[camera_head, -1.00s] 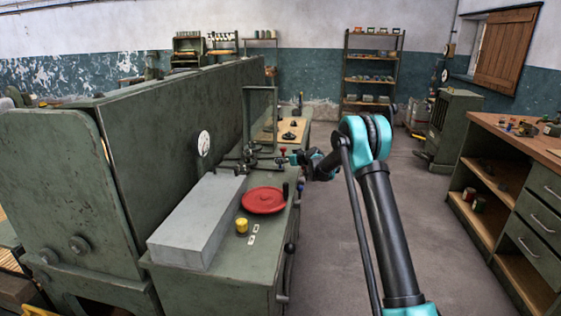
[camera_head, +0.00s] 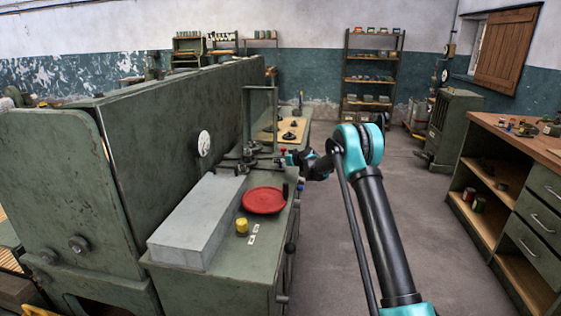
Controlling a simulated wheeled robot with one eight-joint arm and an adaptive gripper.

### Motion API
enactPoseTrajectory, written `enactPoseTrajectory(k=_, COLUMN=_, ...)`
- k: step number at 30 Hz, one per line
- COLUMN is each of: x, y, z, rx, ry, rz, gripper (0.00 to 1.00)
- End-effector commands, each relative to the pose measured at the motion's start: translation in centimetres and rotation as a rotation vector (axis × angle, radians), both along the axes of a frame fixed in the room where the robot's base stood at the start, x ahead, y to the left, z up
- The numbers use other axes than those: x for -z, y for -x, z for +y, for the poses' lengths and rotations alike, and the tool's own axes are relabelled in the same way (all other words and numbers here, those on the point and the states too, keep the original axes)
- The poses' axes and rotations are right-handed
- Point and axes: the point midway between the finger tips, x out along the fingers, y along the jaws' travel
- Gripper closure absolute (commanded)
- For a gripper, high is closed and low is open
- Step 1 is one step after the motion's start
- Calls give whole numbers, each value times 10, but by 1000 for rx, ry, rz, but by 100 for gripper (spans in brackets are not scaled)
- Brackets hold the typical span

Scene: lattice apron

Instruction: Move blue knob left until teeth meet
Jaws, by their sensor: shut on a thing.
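My gripper (camera_head: 288,158) is small in the view, at the end of my arm, by the levers on the right side of the green machine (camera_head: 170,130). It is shut on what I take to be the blue knob. The jaws hide the knob, so its shape and exact hold cannot be made out. A small red knob (camera_head: 283,150) stands just above and left of the jaws. A small blue spot (camera_head: 301,181) shows lower, by the bench edge. The teeth cannot be made out.
A wooden-topped workbench (camera_head: 520,140) stands right. The floor between is clear.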

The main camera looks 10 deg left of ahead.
Motion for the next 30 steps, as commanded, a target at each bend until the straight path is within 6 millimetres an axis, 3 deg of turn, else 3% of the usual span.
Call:
enactPoseTrajectory(k=8, x=0, y=0, z=0, rx=0, ry=0, rz=0, gripper=100)
enactPoseTrajectory(k=15, x=0, y=19, z=1, rx=-1, ry=0, rz=0, gripper=100)
enactPoseTrajectory(k=22, x=0, y=19, z=1, rx=-1, ry=0, rz=0, gripper=100)
enactPoseTrajectory(k=23, x=0, y=19, z=1, rx=-1, ry=0, rz=0, gripper=69)
enactPoseTrajectory(k=28, x=0, y=19, z=1, rx=0, ry=0, rz=0, gripper=48)
enactPoseTrajectory(k=30, x=0, y=19, z=1, rx=0, ry=0, rz=0, gripper=48)
